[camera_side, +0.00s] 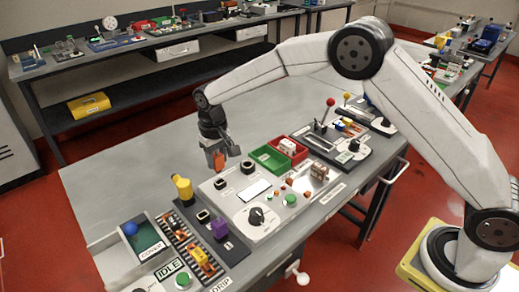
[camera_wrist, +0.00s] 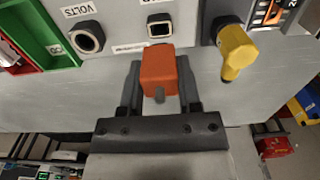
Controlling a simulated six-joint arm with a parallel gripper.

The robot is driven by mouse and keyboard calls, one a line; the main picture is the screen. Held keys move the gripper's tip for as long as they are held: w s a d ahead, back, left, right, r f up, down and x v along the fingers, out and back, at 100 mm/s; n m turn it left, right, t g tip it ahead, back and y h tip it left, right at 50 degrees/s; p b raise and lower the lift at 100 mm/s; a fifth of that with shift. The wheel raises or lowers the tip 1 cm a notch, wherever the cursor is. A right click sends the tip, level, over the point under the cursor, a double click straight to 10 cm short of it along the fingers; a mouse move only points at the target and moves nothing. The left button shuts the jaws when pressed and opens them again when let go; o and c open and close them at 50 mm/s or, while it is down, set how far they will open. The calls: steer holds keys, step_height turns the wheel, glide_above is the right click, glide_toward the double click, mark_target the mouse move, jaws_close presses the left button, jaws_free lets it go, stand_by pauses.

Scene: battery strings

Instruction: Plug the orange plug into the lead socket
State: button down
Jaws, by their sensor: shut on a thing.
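My gripper (camera_side: 214,145) is shut on the orange plug (camera_side: 217,160) and holds it above the bench at the back edge of the grey panel. In the wrist view the orange plug (camera_wrist: 160,70) sits between the two fingers, with a grey stub on it. A square socket (camera_wrist: 159,28) in the panel lies just beyond the plug, apart from it. The label above this socket is cut off, and I cannot read which socket is the lead one. A round socket (camera_wrist: 87,39) marked VOLTS is to its left. The side view also shows panel sockets (camera_side: 220,184).
A yellow plug (camera_wrist: 235,48) stands right of the square socket; the side view shows it too (camera_side: 183,188). A purple plug (camera_side: 219,228) stands nearer the front. Green (camera_side: 268,160) and red bins lie beyond the panel. The bench behind the panel is bare.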

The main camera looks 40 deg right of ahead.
mark_target(219, 172)
steer(key=shift+f, duration=0.95)
steer(key=shift+f, duration=1.5)
stand_by(1.1)
steer(key=shift+c, duration=1.1)
jaws_free()
steer(key=shift+r, duration=0.15)
steer(key=shift+r, duration=3.75)
